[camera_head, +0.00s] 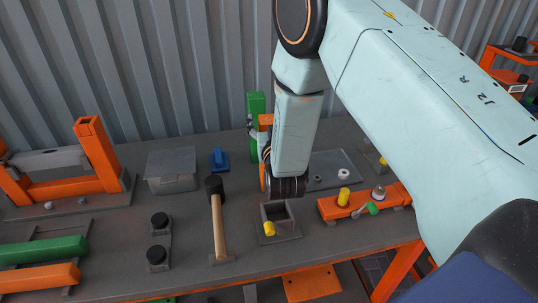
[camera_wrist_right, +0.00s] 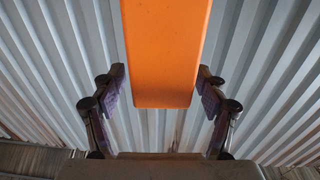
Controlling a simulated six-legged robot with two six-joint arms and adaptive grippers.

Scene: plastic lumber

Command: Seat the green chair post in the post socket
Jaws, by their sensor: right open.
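A green post (camera_head: 256,108) stands upright at the back of the bench, partly hidden by my right arm. A green bar (camera_head: 42,250) lies in a rack at the front left; I cannot tell which is the chair post. A grey square open-topped holder (camera_head: 292,229), which looks like the post socket, sits mid-bench with a yellow knob on its front. My right gripper (camera_head: 261,147) is mostly hidden behind its wrist. In the wrist view its fingers (camera_wrist_right: 160,97) are open, apart on either side of an orange bar (camera_wrist_right: 165,55). My left gripper is out of view.
A mallet (camera_head: 218,225) stands left of the holder, beside two black knobs (camera_head: 158,238). A grey bin (camera_head: 171,170) and blue block (camera_head: 219,159) are behind. An orange rail (camera_head: 365,202) with fittings lies right. An orange frame (camera_head: 97,150) stands left. Corrugated wall closes the back.

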